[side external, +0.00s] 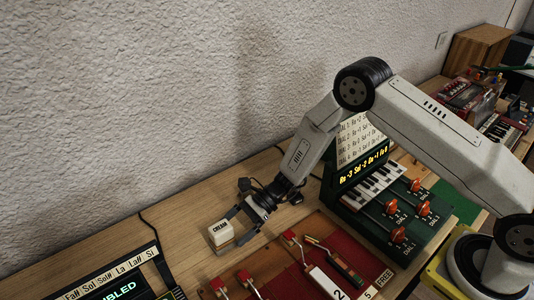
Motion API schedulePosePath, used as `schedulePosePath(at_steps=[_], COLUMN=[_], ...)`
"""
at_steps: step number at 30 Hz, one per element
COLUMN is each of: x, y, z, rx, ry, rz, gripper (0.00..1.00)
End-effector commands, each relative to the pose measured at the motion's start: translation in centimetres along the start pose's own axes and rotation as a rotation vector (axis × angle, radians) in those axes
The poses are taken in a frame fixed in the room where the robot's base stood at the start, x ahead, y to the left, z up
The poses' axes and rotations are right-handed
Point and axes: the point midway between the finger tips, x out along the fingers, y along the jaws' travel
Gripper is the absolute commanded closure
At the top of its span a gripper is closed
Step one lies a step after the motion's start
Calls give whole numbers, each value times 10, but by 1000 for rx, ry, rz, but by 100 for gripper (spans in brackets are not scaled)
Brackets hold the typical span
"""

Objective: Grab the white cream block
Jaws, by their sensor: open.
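My gripper (236,226) is low over the table, reaching down from the upper right. Its two fingers are open and extend toward the block, one near its upper side and one near its lower right side. I cannot tell whether either finger touches the block. The block appears to rest on the table.
A red board (290,262) with red-handled levers lies just right of the block. A dark keyboard device (112,285) stands at the lower left. A green console (398,215) with keys and orange dials stands to the right. Cables run along the wall.

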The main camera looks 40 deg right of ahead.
Motion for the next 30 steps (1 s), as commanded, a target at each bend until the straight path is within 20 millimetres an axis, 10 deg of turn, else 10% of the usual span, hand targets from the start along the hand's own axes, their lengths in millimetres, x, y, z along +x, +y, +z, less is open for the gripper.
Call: schedulePosePath(at_steps=[12, 28, 30], x=[42, 43, 43], y=[-1, -1, -1], z=[1, 1, 1], rx=[0, 1, 0], ry=[1, 1, 1], rz=[0, 0, 0], gripper=[0, 0, 19])
